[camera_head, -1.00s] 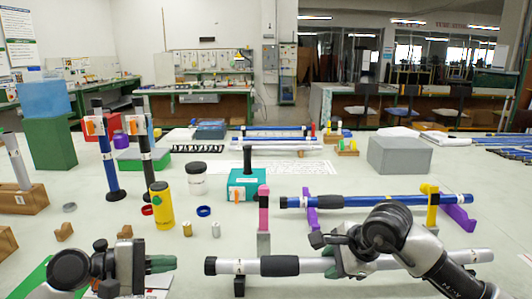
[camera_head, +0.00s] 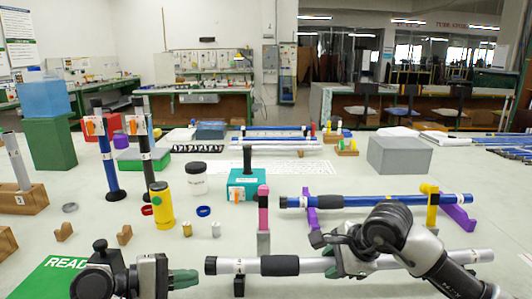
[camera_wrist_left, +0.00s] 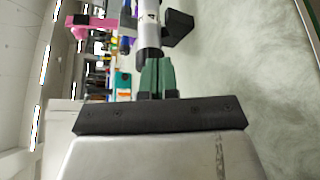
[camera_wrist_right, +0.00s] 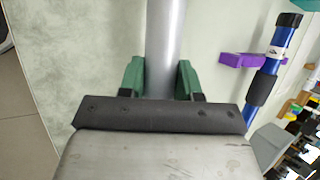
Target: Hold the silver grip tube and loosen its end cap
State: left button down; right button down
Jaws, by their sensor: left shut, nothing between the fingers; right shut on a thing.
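The silver grip tube (camera_head: 330,265) lies level across the front right, with a black grip sleeve (camera_head: 280,265) and a dark end cap (camera_head: 210,265) at its left end. My right gripper (camera_head: 335,262) is shut on the tube right of the sleeve; in the right wrist view the silver tube (camera_wrist_right: 165,40) passes between the green fingers (camera_wrist_right: 160,78). My left gripper (camera_head: 195,279) is shut and empty just left of the cap. In the left wrist view its closed fingertips (camera_wrist_left: 158,62) are close to the cap (camera_wrist_left: 148,57); I cannot tell whether they touch.
A black support (camera_head: 239,286) is under the tube's left part, and a pink-topped stand (camera_head: 263,215) is behind it. A yellow cylinder (camera_head: 161,206) and small caps stand left. A green READ sheet (camera_head: 55,277) lies front left.

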pick_arm(q)
jog(key=shift+d, duration=0.9)
jog(key=shift+w, duration=0.15)
jog(key=shift+r, duration=0.3)
jog(key=shift+w+r, duration=0.25)
jog(key=shift+r, duration=0.25)
jog(key=shift+w+r, duration=0.3)
jog(key=shift+w, duration=0.1)
dwell(0.3)
jog(key=shift+r, duration=0.15)
